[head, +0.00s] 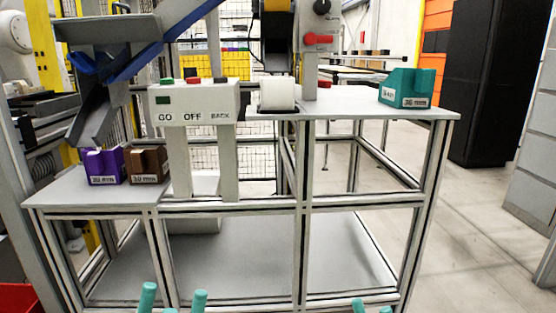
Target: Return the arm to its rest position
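My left gripper (173,300) shows at the bottom edge, left of centre, only as two teal fingertips. They stand clearly apart with nothing visible between them. My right gripper (372,308) shows at the bottom edge, right of centre, also as two teal fingertips. A narrower gap shows between them, with nothing seen in it. Both grippers are low in front of the workstation and the rest of each is below the frame. No object is seen in either one.
A framed workstation has a lower left shelf (60,190) with purple (104,168) and brown (147,167) fixtures. A teal fixture (407,88) sits on the higher right top (350,105). A control box (190,102) reads GO, OFF, BACK. A red bin (18,298) is lower left; floor is clear at right.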

